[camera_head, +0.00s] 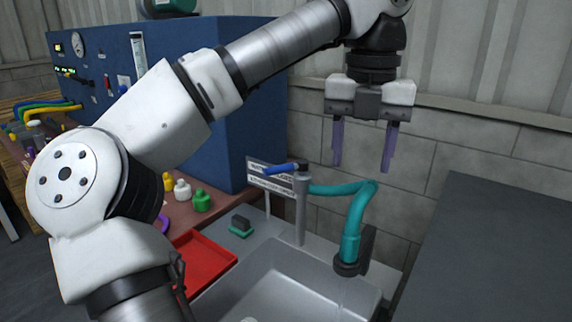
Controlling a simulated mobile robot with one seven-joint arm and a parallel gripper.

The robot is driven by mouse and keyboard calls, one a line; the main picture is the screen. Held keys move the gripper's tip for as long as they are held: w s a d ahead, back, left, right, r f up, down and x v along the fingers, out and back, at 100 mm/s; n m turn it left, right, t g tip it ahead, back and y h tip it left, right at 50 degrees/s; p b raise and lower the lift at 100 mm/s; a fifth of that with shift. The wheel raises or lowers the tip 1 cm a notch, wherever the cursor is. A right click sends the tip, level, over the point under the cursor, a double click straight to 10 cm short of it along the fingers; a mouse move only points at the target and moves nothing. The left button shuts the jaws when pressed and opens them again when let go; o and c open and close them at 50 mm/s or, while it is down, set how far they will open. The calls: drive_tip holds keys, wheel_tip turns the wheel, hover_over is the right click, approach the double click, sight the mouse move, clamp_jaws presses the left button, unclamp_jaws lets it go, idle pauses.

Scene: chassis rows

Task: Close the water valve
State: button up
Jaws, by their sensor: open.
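The water valve is a blue lever (284,168) on top of a grey tap post (301,210) at the back of a sink (285,275). The lever points to the left. A teal hose (357,210) bends from the post down to a dark nozzle (352,266), and a thin stream of water seems to fall from it into the basin. My gripper (362,165) hangs above and to the right of the lever, with its two purple fingers pointing down. It is open and empty, apart from the lever and the hose.
A blue cabinet (245,110) stands behind at the left. A red tray (205,258), small bottles (201,200) and a green-based block (241,226) lie left of the sink. A dark surface (490,250) is at the right. A block wall (450,150) closes the back.

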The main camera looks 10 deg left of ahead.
drive_tip(key=shift+c, duration=1.1)
drive_tip(key=shift+w+a+f+n+h, duration=0.2)
drive_tip(key=shift+a+f+n+h, duration=0.05)
drive_tip(key=shift+a+n+h, duration=0.05)
drive_tip(key=shift+c, duration=0.2)
drive_tip(key=w+a+f+n+h, duration=0.3)
drive_tip(key=a+n+h, duration=0.1)
drive_tip(key=a, duration=0.1)
drive_tip(key=n+t+h, duration=1)
drive_tip(key=n+t, duration=0.1)
drive_tip(key=n, duration=0.8)
approach(297, 165)
drive_tip(key=shift+n, duration=0.3)
drive_tip(key=p+x, duration=0.3)
drive_tip(key=x, duration=0.2)
drive_tip(key=shift+a, duration=0.1)
clamp_jaws()
